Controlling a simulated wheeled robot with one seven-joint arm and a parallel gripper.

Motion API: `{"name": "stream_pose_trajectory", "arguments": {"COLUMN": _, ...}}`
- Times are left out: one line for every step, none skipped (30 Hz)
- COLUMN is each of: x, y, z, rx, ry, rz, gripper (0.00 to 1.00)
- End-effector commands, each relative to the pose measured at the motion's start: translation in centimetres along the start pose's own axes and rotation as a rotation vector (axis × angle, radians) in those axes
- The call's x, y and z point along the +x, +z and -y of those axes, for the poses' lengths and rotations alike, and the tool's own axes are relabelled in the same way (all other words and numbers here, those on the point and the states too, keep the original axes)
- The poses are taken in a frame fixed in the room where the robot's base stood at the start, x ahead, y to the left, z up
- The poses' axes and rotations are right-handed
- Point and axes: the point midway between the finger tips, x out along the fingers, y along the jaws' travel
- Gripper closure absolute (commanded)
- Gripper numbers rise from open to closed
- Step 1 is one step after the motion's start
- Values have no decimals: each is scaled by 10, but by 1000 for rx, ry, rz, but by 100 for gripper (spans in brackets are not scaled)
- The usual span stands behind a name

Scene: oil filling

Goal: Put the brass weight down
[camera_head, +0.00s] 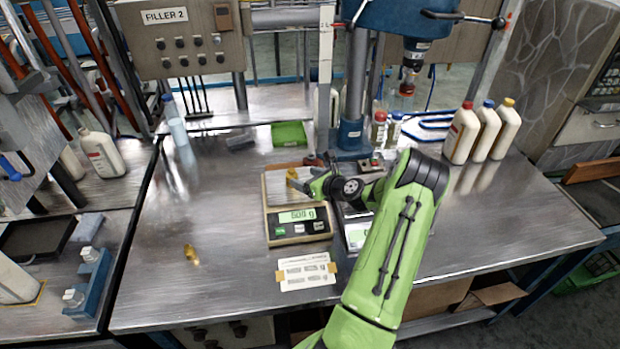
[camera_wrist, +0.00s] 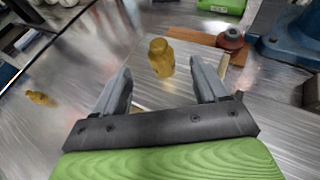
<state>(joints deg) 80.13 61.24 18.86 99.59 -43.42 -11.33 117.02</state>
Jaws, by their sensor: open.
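A brass weight (camera_wrist: 161,58) stands upright in the wrist view, just ahead of and between my fingertips. It shows in the head view as a small brass piece (camera_head: 292,175) over the pan of the scale (camera_head: 283,232), whose green display is lit. My gripper (camera_wrist: 160,75) is open, with a finger on each side of the weight and visible gaps between. In the head view my gripper (camera_head: 308,184) is low over the scale, partly hiding the pan. A second brass weight (camera_head: 191,253) lies on the bare table left of the scale; the wrist view shows it too (camera_wrist: 40,97).
A label card (camera_head: 306,271) lies in front of the scale. A second device (camera_head: 357,236) is partly behind my arm. White bottles (camera_head: 462,134) stand right. The table's left side is mostly clear.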

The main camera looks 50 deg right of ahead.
Motion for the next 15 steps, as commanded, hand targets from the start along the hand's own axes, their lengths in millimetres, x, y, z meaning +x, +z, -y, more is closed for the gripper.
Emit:
{"name": "stream_pose_trajectory", "arguments": {"x": -9, "y": 0, "z": 1, "rx": 0, "ry": -2, "rz": -2, "gripper": 27}}
{"name": "stream_pose_trajectory", "arguments": {"x": -13, "y": 0, "z": 1, "rx": 0, "ry": -2, "rz": -1, "gripper": 27}}
{"name": "stream_pose_trajectory", "arguments": {"x": -17, "y": 0, "z": 0, "rx": 0, "ry": 0, "rz": -1, "gripper": 27}}
{"name": "stream_pose_trajectory", "arguments": {"x": -19, "y": 0, "z": 0, "rx": 0, "ry": 0, "rz": 0, "gripper": 27}}
{"name": "stream_pose_trajectory", "arguments": {"x": -21, "y": 0, "z": 0, "rx": -1, "ry": 0, "rz": 0, "gripper": 27}}
{"name": "stream_pose_trajectory", "arguments": {"x": -22, "y": 0, "z": 0, "rx": -1, "ry": 0, "rz": 0, "gripper": 27}}
{"name": "stream_pose_trajectory", "arguments": {"x": -23, "y": 0, "z": 0, "rx": -1, "ry": 0, "rz": 0, "gripper": 27}}
{"name": "stream_pose_trajectory", "arguments": {"x": -23, "y": 0, "z": -1, "rx": -3, "ry": 1, "rz": -1, "gripper": 27}}
{"name": "stream_pose_trajectory", "arguments": {"x": -22, "y": 2, "z": -4, "rx": -18, "ry": 9, "rz": -4, "gripper": 27}}
{"name": "stream_pose_trajectory", "arguments": {"x": -21, "y": 6, "z": -9, "rx": -46, "ry": 22, "rz": -12, "gripper": 27}}
{"name": "stream_pose_trajectory", "arguments": {"x": -19, "y": 12, "z": -18, "rx": -94, "ry": 41, "rz": -24, "gripper": 27}}
{"name": "stream_pose_trajectory", "arguments": {"x": -16, "y": 22, "z": -34, "rx": -187, "ry": 80, "rz": -49, "gripper": 27}}
{"name": "stream_pose_trajectory", "arguments": {"x": -15, "y": 31, "z": -51, "rx": -280, "ry": 117, "rz": -72, "gripper": 27}}
{"name": "stream_pose_trajectory", "arguments": {"x": -15, "y": 41, "z": -69, "rx": -390, "ry": 160, "rz": -97, "gripper": 27}}
{"name": "stream_pose_trajectory", "arguments": {"x": -16, "y": 54, "z": -98, "rx": -554, "ry": 227, "rz": -131, "gripper": 27}}
